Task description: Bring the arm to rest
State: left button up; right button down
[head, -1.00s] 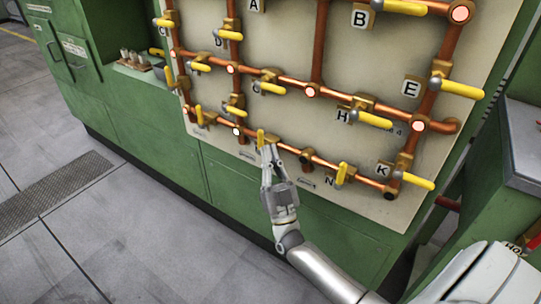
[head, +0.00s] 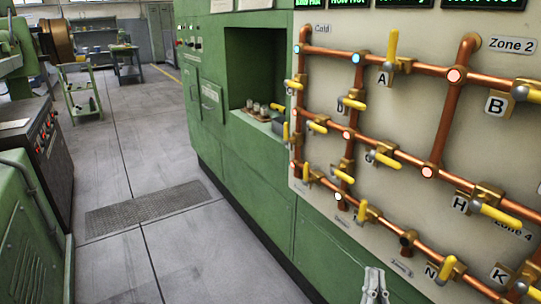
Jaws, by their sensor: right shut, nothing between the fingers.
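My right gripper (head: 374,284) shows at the bottom edge of the head view, right of centre. Its fingers point up and are shut with nothing between them. It is in front of the green lower front, below the pipe panel (head: 440,110), apart from the yellow handle (head: 362,209) above it. The rest of my right arm is cut off by the picture's edge. My left gripper is not in view.
The panel carries copper pipes with several yellow-handled valves and round lights. A recess (head: 262,70) in the green cabinet (head: 235,160) holds small items. Grey floor (head: 110,130) with a grate (head: 150,207) is open at left. A dark control box (head: 45,150) stands far left.

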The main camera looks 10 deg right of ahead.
jog(key=w+a+f+n+g+y, duration=0.2)
jog(key=a+f+g+y, duration=0.2)
jog(key=f, duration=0.5)
jog(key=w+a+f+n+g+y, duration=0.1)
jog(key=a+f+n+g+y, duration=0.3)
jog(key=f, duration=0.5)
jog(key=s+a+f+g, duration=0.1)
jog(key=s+f+g, duration=0.45)
jog(key=f, duration=0.35)
jog(key=s+a+f+g, duration=0.2)
jog(key=s+f+g, duration=0.35)
jog(key=f, duration=0.35)
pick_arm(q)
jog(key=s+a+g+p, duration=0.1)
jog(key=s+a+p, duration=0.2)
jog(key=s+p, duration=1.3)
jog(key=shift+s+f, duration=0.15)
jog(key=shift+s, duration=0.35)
pick_arm(e)
jog(key=s+d+f+g, duration=0.1)
jog(key=s+f+g, duration=0.1)
jog(key=s, duration=0.8)
jog(key=s+d+f+g+h, duration=0.1)
jog(key=s+f+g, duration=0.1)
jog(key=s, duration=0.8)
jog(key=s+d+f+g, duration=0.2)
jog(key=s, duration=0.8)
jog(key=shift+s+g+h, duration=0.15)
jog(key=shift+g+h, duration=0.15)
jog(key=shift+h, duration=0.1)
